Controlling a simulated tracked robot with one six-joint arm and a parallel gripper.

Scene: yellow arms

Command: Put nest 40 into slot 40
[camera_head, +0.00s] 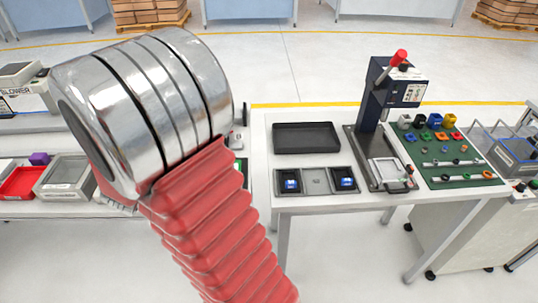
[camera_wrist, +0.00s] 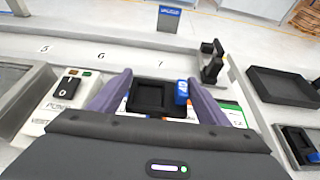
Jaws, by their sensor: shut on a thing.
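In the wrist view my gripper (camera_wrist: 160,92) is shut on a black nest (camera_wrist: 150,97), one purple finger at each side. The nest has dark recesses and a blue block (camera_wrist: 181,92) at its right end; no number on it is readable. The nest is over a white and green surface, and I cannot tell whether it touches it. In the head view my arm hides the gripper and the held nest. A grey three-slot rack (camera_head: 304,181) stands on the white table. Its outer slots hold black nests with blue blocks (camera_head: 291,184); its middle slot (camera_head: 317,181) looks empty.
A black tray (camera_head: 306,137) lies behind the rack. A press with a red handle (camera_head: 400,57) stands to its right, beside a green mat (camera_head: 450,160) with several coloured parts. In the wrist view, a switch box (camera_wrist: 68,92) and a black stand (camera_wrist: 212,62) flank the gripper.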

